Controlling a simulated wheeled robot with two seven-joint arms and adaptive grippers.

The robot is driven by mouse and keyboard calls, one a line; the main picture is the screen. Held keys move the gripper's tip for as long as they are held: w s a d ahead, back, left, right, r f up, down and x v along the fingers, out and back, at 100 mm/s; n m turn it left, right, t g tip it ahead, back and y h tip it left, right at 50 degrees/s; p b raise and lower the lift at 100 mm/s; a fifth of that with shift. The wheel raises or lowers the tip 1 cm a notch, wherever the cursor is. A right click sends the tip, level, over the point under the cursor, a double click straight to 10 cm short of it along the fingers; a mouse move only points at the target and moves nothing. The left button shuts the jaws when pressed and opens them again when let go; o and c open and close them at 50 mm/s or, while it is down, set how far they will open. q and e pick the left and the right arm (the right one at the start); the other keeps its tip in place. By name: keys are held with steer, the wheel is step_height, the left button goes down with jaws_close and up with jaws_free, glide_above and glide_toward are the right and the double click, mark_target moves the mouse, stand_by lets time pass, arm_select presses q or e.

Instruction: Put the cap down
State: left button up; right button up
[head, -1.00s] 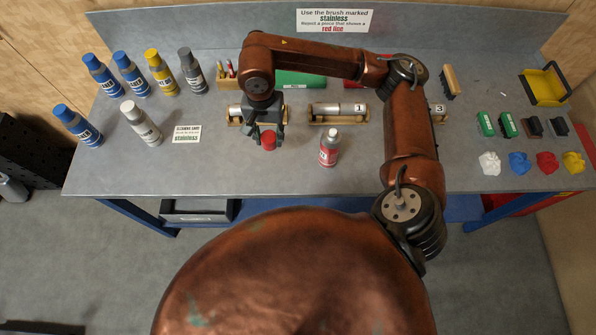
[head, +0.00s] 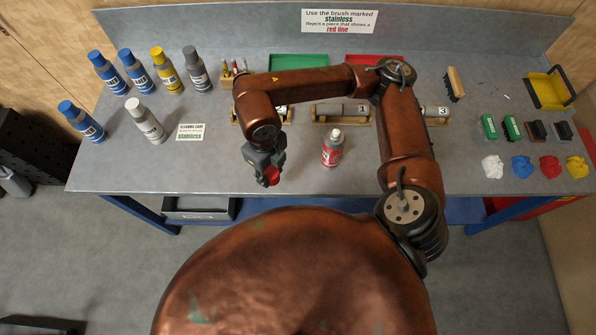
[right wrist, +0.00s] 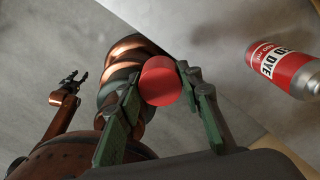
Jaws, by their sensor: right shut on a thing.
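The red cap (head: 271,177) is between the fingertips of my right gripper (head: 268,170), above the front part of the bench in the head view. In the right wrist view the cap (right wrist: 160,80) is held between the two green-grey fingers. The red dye bottle (head: 332,150) stands upright on the bench to the right of the gripper, its top pale. It also shows at the right of the right wrist view (right wrist: 282,68). My left gripper (right wrist: 80,76) shows small at the left of the right wrist view, its fingers apart and nothing between them.
Wooden holders with metal cylinders stand behind, including a middle one (head: 341,114). Several bottles (head: 146,120) and a cleaning card (head: 191,132) are at the left. Brushes, coloured cloths (head: 521,167) and a yellow dustpan (head: 548,89) are at the right.

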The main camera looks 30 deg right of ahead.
steer(key=s+m, duration=0.1)
steer(key=m, duration=0.3)
steer(key=s+a+m, duration=0.1)
steer(key=m, duration=0.1)
steer(key=shift+s+f, duration=0.15)
steer(key=shift+s, duration=0.15)
steer(key=w+d+f+m, duration=0.1)
steer(key=d+f, duration=0.2)
steer(key=w+d+f+m+p, duration=0.1)
steer(key=w+d+f+m, duration=0.1)
steer(key=d, duration=0.2)
steer(key=w+d+f+m+p, duration=0.1)
steer(key=w+d+f, duration=0.1)
steer(key=d+f, duration=0.1)
steer(key=shift+d+f, duration=0.3)
steer(key=shift+d, duration=0.05)
steer(key=shift+w+d+f, duration=0.25)
steer(key=shift+d+f, duration=0.2)
steer(key=shift+f, duration=0.2)
step_height(320, 180, down, 3)
steer(key=shift+w+f+p, duration=0.1)
steer(key=shift+p, duration=0.3)
steer(key=shift+f, duration=0.1)
